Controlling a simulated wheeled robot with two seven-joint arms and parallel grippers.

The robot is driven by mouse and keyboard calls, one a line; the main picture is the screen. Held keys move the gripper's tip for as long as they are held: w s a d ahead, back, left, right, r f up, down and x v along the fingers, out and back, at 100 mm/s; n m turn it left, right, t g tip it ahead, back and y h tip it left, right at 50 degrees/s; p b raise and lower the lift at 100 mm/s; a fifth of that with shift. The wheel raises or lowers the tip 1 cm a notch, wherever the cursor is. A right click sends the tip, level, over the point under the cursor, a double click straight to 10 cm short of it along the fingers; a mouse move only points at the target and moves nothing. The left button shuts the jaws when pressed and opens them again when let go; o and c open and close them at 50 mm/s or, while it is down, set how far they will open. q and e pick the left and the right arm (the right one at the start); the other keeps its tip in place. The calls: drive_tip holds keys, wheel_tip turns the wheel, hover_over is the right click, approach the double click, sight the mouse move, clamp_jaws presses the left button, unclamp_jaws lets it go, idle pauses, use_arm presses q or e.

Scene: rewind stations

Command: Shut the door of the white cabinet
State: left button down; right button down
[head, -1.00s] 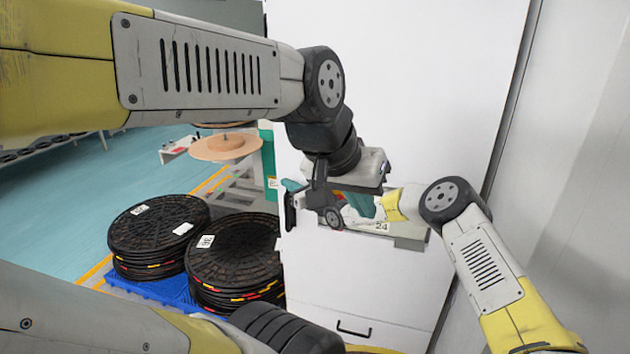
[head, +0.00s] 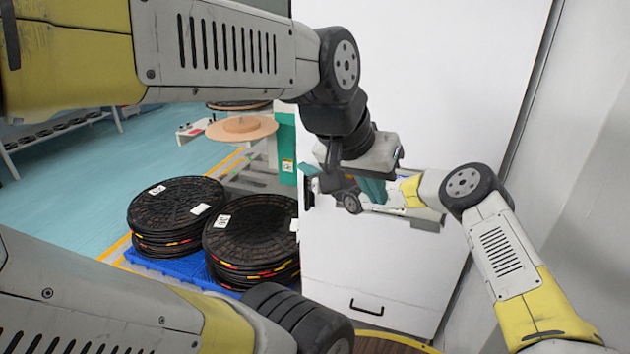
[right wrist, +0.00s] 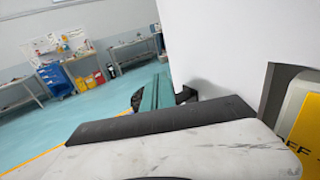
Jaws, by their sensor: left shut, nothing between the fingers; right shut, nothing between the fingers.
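The white cabinet (head: 455,70) fills the middle and right of the head view. Its lower white front (head: 375,265) carries a dark bar handle (head: 366,308). My arms cover the middle, so I cannot tell how far its door stands open. My left gripper (head: 350,203) is shut and empty in front of the cabinet. My right gripper (head: 309,193) is mostly hidden behind the left wrist, near the lower front's upper left edge; it is shut and empty. In the right wrist view a plain white panel (right wrist: 215,45) stands close by, beside a teal part (right wrist: 156,92).
Two stacks of black round discs (head: 175,208) (head: 250,232) sit on a blue pallet (head: 178,264) left of the cabinet. A wooden disc (head: 241,129) stands behind them. A pale wall (head: 590,130) is close on the right. Open teal floor (head: 60,200) lies to the left.

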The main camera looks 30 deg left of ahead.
drive_tip(key=s+d, duration=0.2)
drive_tip(key=s, duration=0.9)
drive_tip(key=s+d+r+n+g+h, duration=0.1)
drive_tip(key=s+d+r+n+g, duration=0.3)
drive_tip(key=d+r+n, duration=0.5)
drive_tip(key=s+d+r+n+g+h, duration=0.1)
drive_tip(key=s+d+r+n+g, duration=0.2)
drive_tip(key=s+d+r+n, duration=0.5)
drive_tip(key=s+d+r+n+t+h, duration=0.1)
drive_tip(key=s+d+h, duration=0.3)
drive_tip(key=d, duration=1)
drive_tip(key=s+d+r+n+t+h, duration=0.1)
drive_tip(key=s+d+n+t+h, duration=0.2)
drive_tip(key=d, duration=1.1)
drive_tip(key=s+d+r+n+t+h, duration=0.1)
drive_tip(key=s+d+h, duration=0.4)
drive_tip(key=d, duration=1)
drive_tip(key=shift+s+r+n+t+h, duration=0.35)
drive_tip(key=shift+r+t, duration=0.25)
drive_tip(key=shift+t, duration=0.3)
drive_tip(key=shift+d, duration=0.1)
